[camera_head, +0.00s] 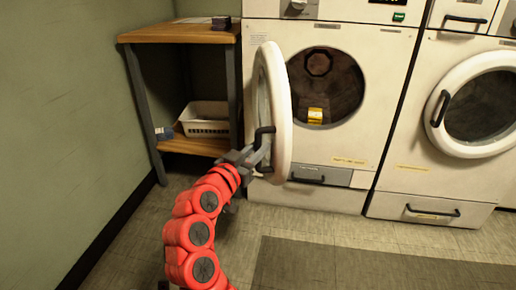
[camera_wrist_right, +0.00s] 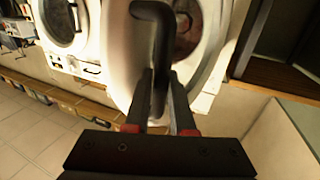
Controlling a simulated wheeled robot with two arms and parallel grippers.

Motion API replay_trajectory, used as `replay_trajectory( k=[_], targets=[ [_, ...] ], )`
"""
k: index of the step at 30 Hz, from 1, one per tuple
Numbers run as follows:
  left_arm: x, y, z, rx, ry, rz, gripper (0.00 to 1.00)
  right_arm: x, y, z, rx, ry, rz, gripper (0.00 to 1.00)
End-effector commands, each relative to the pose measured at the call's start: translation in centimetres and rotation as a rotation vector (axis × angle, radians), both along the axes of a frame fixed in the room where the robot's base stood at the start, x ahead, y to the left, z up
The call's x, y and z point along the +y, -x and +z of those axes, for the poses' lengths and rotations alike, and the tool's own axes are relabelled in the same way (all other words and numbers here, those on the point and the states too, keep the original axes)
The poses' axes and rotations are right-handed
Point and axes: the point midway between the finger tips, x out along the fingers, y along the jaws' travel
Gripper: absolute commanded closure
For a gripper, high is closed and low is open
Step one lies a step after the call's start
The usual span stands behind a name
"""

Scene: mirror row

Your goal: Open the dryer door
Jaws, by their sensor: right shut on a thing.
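The dryer (camera_head: 338,160) stands at the back centre, and its round white door (camera_head: 282,110) is swung wide open to the left, seen nearly edge-on. The dark drum opening (camera_head: 330,80) shows behind it. My right gripper (camera_head: 262,150) is at the black door handle (camera_head: 264,132), low on the door's left side. In the right wrist view the fingers (camera_wrist_right: 160,95) are shut around the black handle (camera_wrist_right: 153,12), with the white door right behind it. My left gripper is not in view.
A second machine (camera_head: 475,100) with a shut round door stands to the right. A wooden-topped table (camera_head: 180,32) with a white basket (camera_head: 205,118) on its lower shelf stands left of the open door, close to it. The floor (camera_head: 330,225) in front is clear, with a dark mat (camera_head: 370,268).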

Motion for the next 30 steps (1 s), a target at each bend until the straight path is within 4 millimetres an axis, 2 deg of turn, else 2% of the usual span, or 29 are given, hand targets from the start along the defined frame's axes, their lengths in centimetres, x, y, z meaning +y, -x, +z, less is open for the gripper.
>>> replay_trajectory(
  k=[14,15,16,30],
  targets=[
    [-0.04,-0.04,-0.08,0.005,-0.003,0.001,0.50,-0.03,-0.16,0.14,-0.002,0.001,0.002,1.00],
    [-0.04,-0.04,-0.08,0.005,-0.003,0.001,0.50,-0.03,-0.16,0.15,-0.002,0.002,0.002,0.71],
    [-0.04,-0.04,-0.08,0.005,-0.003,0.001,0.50,-0.04,-0.16,0.15,-0.002,0.002,0.002,0.66],
    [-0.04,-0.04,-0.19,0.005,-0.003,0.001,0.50,-0.09,0.09,0.06,-0.002,0.000,-0.001,0.66]
  ],
)
